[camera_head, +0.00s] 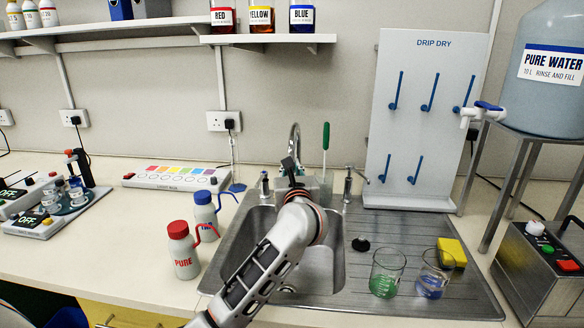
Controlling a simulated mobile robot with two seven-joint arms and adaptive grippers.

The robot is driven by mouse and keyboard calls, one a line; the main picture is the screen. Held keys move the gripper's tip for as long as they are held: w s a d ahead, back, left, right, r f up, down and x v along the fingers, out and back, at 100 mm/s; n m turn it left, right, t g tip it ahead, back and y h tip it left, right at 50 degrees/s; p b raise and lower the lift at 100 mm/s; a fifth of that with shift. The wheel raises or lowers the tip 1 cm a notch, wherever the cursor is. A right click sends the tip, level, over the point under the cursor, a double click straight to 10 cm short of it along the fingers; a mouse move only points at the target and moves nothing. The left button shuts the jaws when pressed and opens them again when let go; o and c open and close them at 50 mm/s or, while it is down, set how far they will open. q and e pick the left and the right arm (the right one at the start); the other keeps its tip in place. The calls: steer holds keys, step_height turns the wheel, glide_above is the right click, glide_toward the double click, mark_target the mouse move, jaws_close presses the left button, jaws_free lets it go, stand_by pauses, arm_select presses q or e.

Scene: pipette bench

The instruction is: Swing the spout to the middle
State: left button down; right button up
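The chrome gooseneck spout (296,136) rises from the back of the sink (337,262). Its arch is seen nearly edge-on, and its lower part and outlet are hidden or hard to make out behind my gripper. My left arm reaches up across the sink from the lower left. My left gripper (290,166) is a small dark shape right in front of the spout. I cannot tell whether it touches the spout, or whether its fingers are open or shut. My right gripper is not in view.
Tap handles (264,184) and (348,184) flank the spout. A green-handled brush (325,138) stands behind. Two beakers (386,274) and (433,275) and a yellow sponge (453,252) are on the right drainer. Red-capped (184,252) and blue-capped (205,214) bottles stand left of the sink.

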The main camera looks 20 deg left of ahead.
arm_select(q)
steer(key=c, duration=2)
jaws_free()
steer(key=shift+a, duration=0.1)
steer(key=shift+s+d+f, duration=0.1)
steer(key=shift+s+d, duration=0.25)
steer(key=shift+s, duration=0.05)
steer(key=v, duration=1.1)
steer(key=shift+s, duration=0.1)
